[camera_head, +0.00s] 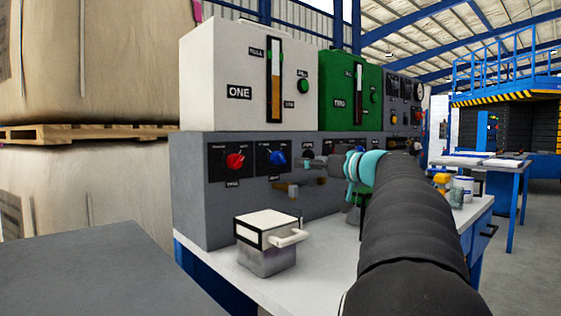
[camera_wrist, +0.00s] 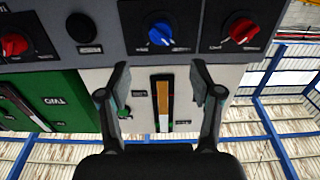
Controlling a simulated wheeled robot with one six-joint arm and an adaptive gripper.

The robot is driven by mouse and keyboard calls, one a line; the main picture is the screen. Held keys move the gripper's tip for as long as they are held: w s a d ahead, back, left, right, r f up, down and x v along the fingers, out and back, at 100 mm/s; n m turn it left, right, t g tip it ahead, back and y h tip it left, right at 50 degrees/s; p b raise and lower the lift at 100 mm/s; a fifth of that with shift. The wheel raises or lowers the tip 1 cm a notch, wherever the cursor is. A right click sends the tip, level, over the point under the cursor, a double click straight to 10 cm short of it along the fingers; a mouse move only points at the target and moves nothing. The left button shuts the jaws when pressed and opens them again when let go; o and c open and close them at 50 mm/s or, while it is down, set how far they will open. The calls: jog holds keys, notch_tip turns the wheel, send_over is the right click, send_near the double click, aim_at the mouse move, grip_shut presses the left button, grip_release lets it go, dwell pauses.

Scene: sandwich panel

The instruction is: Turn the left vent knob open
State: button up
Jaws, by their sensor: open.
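A white tank panel marked ONE (camera_head: 225,75) stands on a grey control panel. A small green knob (camera_head: 303,86) sits on its face right of the level gauge (camera_head: 274,70), with a small label above that I cannot read. In the wrist view, which is upside down, the green knob (camera_wrist: 124,112) is partly behind my left finger. My gripper (camera_wrist: 161,80) is open and empty, its fingers apart in front of the panel. A blue knob (camera_wrist: 160,33) and a red knob (camera_wrist: 240,32) lie beyond the fingertips. I cannot read which knob is labelled vent.
A green tank panel marked TWO (camera_head: 338,85) stands to the right. A white-lidded box with a handle (camera_head: 264,232) sits on the white bench (camera_head: 300,285). Brass fittings (camera_head: 285,187) stick out of the grey panel. My arm hides the panel's right part.

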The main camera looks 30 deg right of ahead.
aim_at(283, 158)
jog(key=w, duration=0.3)
jog(key=w+a+p, duration=0.1)
jog(key=w, duration=0.7)
jog(key=shift+a+p, duration=0.3)
jog(key=shift+p, duration=0.1)
jog(key=c, duration=1.1)
